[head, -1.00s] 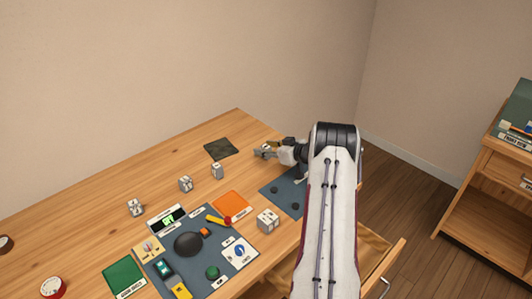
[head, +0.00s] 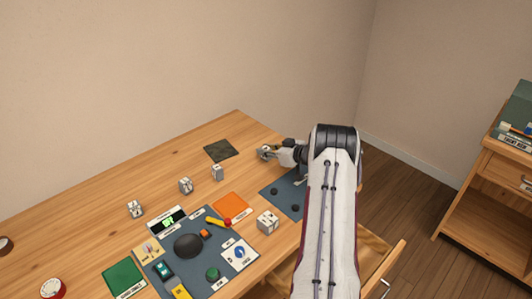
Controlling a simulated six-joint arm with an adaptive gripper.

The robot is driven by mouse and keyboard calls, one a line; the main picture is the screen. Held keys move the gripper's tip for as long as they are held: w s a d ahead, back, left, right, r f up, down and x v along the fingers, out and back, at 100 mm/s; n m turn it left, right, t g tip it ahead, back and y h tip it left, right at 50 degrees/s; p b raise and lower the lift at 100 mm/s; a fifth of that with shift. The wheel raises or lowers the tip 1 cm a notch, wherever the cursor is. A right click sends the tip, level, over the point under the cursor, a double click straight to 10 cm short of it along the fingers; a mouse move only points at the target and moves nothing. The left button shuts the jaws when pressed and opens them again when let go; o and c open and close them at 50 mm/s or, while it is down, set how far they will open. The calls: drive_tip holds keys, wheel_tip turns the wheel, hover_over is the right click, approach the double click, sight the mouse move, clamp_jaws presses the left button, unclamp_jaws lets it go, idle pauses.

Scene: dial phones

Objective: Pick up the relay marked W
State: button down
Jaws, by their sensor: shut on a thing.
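My gripper (head: 272,153) is at the far right of the table, in front of the dark upper end of my arm. It is shut on a small grey-white block (head: 263,153) that looks like a relay; its mark is too small to read. Similar relays stand on the table: one (head: 135,209) at the left, one (head: 186,185) in the middle, one (head: 217,172) farther right, and a larger-looking block (head: 267,222) near the front right. I cannot read a W on any of them.
A dark square mat (head: 221,150) lies left of my gripper. A blue-grey pad (head: 284,190) with dark round spots is in front of it. An open drawer (head: 372,262) juts out right.

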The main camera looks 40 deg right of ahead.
sight(266, 148)
drive_tip(key=shift+r, duration=0.1)
drive_tip(key=shift+r, duration=4.95)
